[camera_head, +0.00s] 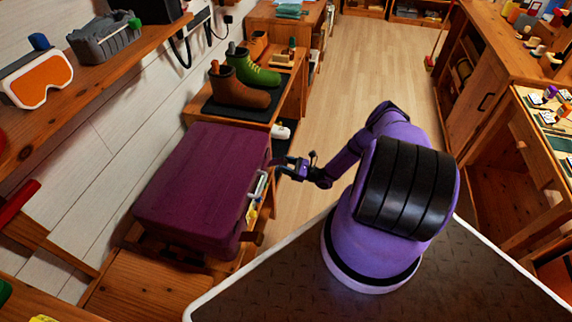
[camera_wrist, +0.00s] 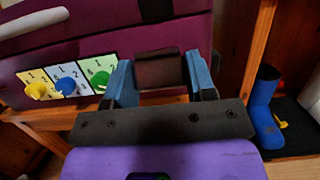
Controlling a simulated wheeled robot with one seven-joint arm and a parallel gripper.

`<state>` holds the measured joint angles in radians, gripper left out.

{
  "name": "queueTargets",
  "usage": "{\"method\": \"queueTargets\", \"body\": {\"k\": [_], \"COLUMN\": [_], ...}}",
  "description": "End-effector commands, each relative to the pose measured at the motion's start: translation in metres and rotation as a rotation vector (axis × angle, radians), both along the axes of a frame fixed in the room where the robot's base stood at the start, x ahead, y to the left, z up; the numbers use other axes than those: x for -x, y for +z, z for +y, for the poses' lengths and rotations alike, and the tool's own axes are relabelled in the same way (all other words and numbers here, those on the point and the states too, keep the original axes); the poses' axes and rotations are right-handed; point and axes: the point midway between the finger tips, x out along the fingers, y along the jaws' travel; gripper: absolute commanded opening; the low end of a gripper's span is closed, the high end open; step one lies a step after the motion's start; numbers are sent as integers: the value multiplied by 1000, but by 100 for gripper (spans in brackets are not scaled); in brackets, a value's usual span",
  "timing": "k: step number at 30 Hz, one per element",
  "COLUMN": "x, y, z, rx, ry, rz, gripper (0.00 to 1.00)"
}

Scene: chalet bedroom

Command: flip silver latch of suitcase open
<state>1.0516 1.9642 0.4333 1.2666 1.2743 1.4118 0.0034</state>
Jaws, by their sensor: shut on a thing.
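The purple suitcase (camera_head: 203,182) lies closed and flat on a wooden bench by the wall. Its front side fills the upper part of the wrist view (camera_wrist: 105,40). My gripper (camera_head: 277,166) reaches the front side near its far corner. In the wrist view, the two blue fingers of my gripper (camera_wrist: 160,78) stand on either side of a dark, brownish latch-like plate (camera_wrist: 157,70) and are shut on it. It looks dark here, not silver. A second dark strip (camera_wrist: 155,10) sits above it. The exact finger contact is partly hidden.
Yellow, blue and green number dials (camera_wrist: 66,82) sit left of my fingers, with a pale handle (camera_wrist: 32,22) above them. Brown and green boots (camera_head: 238,88) stand beyond the suitcase. A blue boot (camera_wrist: 264,105) stands at right. The wooden floor (camera_head: 375,65) is clear.

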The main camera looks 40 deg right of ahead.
Motion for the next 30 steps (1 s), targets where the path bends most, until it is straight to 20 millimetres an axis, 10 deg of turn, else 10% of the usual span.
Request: {"method": "queueTargets", "body": {"k": [8,9,12,30], "x": [-1,-1,-1,33], "y": [0,0,0,-11], "z": [2,2,2,-26], "rx": [-2,-2,-2,0], "ry": [2,2,1,-2], "rz": [2,2,0,0], "gripper": [8,60,77,77]}}
